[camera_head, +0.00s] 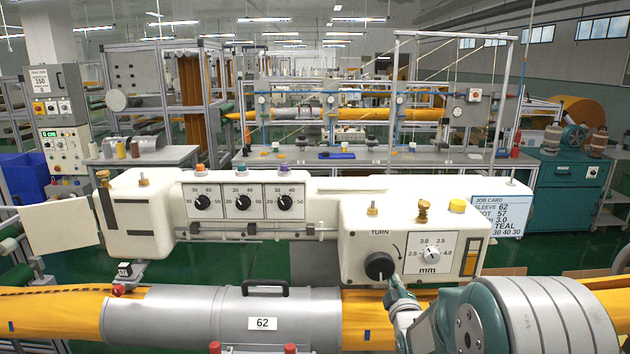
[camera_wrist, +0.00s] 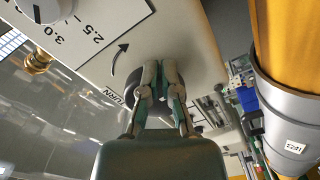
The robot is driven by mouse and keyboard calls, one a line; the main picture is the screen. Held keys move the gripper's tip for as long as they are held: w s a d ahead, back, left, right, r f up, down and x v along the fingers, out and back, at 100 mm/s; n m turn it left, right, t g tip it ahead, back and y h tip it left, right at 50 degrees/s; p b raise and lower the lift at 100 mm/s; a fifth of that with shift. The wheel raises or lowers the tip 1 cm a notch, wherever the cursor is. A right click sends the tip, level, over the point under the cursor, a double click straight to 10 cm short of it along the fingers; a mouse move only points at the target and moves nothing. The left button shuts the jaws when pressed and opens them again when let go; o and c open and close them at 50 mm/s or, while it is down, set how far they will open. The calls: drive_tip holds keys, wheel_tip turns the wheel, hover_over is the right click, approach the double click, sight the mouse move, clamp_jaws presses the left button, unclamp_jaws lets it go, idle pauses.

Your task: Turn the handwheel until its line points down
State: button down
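The handwheel is a black round knob (camera_head: 379,266) under the word TURN on the cream machine head (camera_head: 355,225). A small light mark shows on its face, but I cannot make out which way its line points. My gripper (camera_head: 394,283) is at the knob's lower right edge, coming from below right. In the wrist view my gripper's fingers (camera_wrist: 161,72) are drawn close together in front of the dark knob (camera_wrist: 124,84) and hide much of it. I cannot tell whether anything is between the fingertips or whether they touch the knob. A curved arrow (camera_wrist: 120,58) is printed beside the knob.
A white mm dial (camera_head: 432,254) sits right of the knob. Three black dials are on the left panel (camera_head: 243,203). A job card (camera_head: 500,210) stands at right. A grey tube marked 62 (camera_head: 200,318) and orange felt (camera_head: 365,325) lie below the machine head.

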drive_tip(key=shift+f, duration=0.15)
drive_tip(key=s, duration=0.6)
drive_tip(key=shift+f, duration=0.2)
idle(0.4)
drive_tip(key=shift+d, duration=0.1)
drive_tip(key=s+a+r+m+g, duration=0.1)
drive_tip(key=s+m+g, duration=0.3)
drive_tip(key=s, duration=0.6)
drive_tip(key=s+a+r+m+g, duration=0.1)
drive_tip(key=s+r+m+g, duration=0.2)
drive_tip(key=s, duration=0.7)
drive_tip(key=s+a+r+m+g, duration=0.1)
drive_tip(key=s+m+g, duration=0.4)
drive_tip(key=s, duration=0.6)
drive_tip(key=shift+a+r, duration=0.35)
drive_tip(key=shift+r, duration=0.45)
